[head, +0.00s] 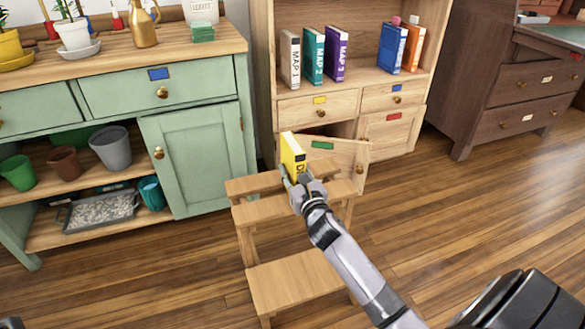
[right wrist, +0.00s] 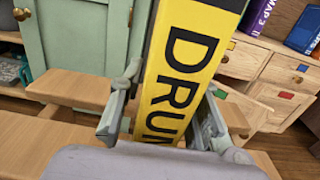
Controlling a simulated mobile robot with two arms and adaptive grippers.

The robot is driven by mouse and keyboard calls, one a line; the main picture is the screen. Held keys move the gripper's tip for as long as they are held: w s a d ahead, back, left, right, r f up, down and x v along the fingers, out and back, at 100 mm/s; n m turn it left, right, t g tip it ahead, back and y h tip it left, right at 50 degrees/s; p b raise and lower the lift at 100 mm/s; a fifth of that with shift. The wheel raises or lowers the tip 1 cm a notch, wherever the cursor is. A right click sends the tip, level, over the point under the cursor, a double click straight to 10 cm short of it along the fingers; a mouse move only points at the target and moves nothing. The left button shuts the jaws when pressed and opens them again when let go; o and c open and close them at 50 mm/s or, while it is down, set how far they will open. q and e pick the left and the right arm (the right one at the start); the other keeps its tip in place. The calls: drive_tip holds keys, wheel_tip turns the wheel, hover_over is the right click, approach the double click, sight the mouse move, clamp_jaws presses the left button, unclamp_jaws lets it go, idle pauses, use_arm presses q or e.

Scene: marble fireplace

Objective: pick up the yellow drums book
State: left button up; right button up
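The yellow drums book (head: 291,152) is upright with a slight tilt over the top of a wooden step stool (head: 255,185). In the right wrist view the yellow book (right wrist: 185,75) fills the middle, its spine lettering facing the camera. My right gripper (head: 302,186) has its fingers on both sides of the book; the fingertips appear to touch its edges in the right wrist view (right wrist: 170,95). The gripper hides the book's lower end in the head view, so I cannot tell whether it rests on the stool. My left gripper is not in view.
A wooden bookcase (head: 345,105) holds several books, with a cabinet door (head: 335,155) standing ajar behind the stool. A green cabinet (head: 195,165) with pots stands left. A dark desk (head: 500,85) is at right. The wooden floor (head: 455,215) is clear at right.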

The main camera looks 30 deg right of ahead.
clamp_jaws()
drive_tip(key=shift+r, duration=0.2)
idle(0.4)
